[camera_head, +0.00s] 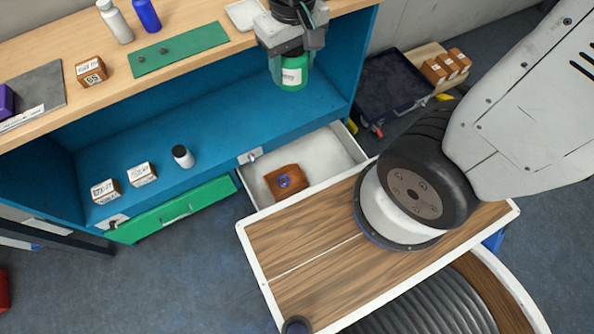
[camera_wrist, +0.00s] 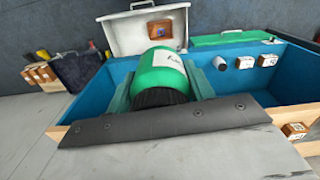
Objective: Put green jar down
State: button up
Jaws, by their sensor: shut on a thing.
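The green jar (camera_head: 293,74) has a white label and a dark lid. My gripper (camera_head: 283,52) is shut on it and holds it upright in front of the wooden top, above the blue shelf (camera_head: 240,110). In the wrist view the green jar (camera_wrist: 162,75) sits between my two fingers (camera_wrist: 165,88), its label partly in view. The jar's base appears clear of any surface, though its exact height above the shelf is hard to tell.
An open white drawer (camera_head: 325,155) holds a brown box (camera_head: 286,182). A green mat (camera_head: 180,48), bottles (camera_head: 115,22) and a box (camera_head: 91,69) are on the wooden top.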

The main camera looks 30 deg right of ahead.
jog(key=w+d+f+m, duration=0.1)
jog(key=w+d+f, duration=0.2)
jog(key=f, duration=0.5)
jog(key=w+d+f+m, duration=0.1)
jog(key=w+d+f, duration=0.25)
jog(key=f, duration=0.35)
jog(key=m, duration=0.2)
send_over(328, 171)
notch_tip(328, 171, down, 62)
jog(key=shift+s+a+f, duration=0.1)
jog(key=shift+s+a, duration=0.05)
jog(key=shift+f, duration=2.1)
jog(key=o, duration=1.2)
jog(key=shift+f, duration=0.15)
jog(key=shift+c, duration=0.2)
